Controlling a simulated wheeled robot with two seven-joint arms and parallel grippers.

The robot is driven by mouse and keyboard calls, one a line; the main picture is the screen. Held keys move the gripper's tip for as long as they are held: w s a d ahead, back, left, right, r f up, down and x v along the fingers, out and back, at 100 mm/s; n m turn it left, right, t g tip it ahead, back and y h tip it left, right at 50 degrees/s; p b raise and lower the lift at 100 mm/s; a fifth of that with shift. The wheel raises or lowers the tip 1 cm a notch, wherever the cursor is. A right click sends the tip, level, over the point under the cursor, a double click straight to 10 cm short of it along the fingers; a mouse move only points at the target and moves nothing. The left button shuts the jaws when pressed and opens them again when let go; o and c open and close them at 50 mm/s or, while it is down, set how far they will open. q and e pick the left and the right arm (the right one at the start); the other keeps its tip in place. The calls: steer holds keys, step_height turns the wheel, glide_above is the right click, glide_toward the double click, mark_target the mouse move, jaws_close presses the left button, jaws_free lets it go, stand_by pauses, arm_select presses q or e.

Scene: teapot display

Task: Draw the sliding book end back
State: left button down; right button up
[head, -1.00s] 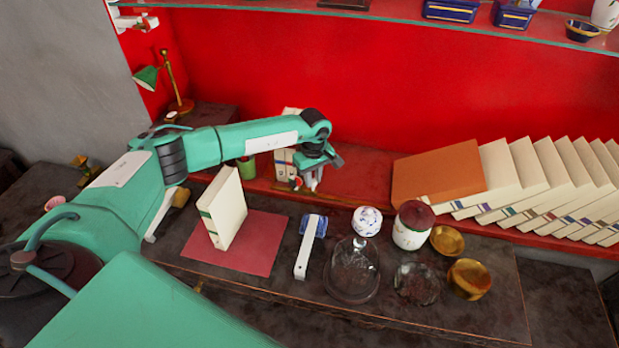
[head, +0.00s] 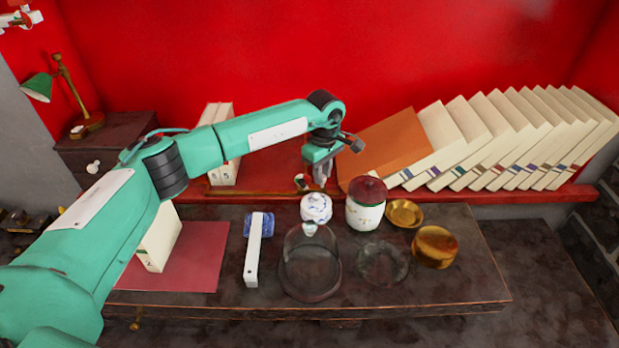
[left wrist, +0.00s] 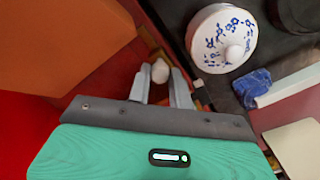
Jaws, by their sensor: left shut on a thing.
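My left gripper (head: 320,182) is low over the front of the red shelf, between two upright cream books (head: 223,150) and a leaning orange slab (head: 385,148). In the left wrist view its fingers (left wrist: 162,90) are shut on a small pale round knob (left wrist: 160,70). I take this knob for the sliding book end's handle; the rest of the book end is hidden or too small to make out. In the head view a small pale and dark part (head: 300,182) shows beside the fingers, at the end of a thin brass strip (head: 255,193). My right gripper is out of view.
Several cream books (head: 500,140) lean right of the orange slab. A red mat (head: 195,265) lies left.

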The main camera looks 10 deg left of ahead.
arm_select(q)
steer(key=shift+d, duration=0.15)
steer(key=c, duration=1.3)
jaws_free()
steer(key=shift+o, duration=0.2)
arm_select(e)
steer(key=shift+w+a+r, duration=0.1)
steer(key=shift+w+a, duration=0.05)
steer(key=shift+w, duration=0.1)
arm_select(q)
steer(key=shift+r, duration=0.1)
steer(key=shift+w+r, duration=0.1)
steer(key=shift+r, duration=0.25)
step_height(320, 180, up, 13)
steer(key=b, duration=0.3)
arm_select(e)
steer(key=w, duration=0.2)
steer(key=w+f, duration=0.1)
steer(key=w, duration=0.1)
arm_select(q)
steer(key=shift+f, duration=0.1)
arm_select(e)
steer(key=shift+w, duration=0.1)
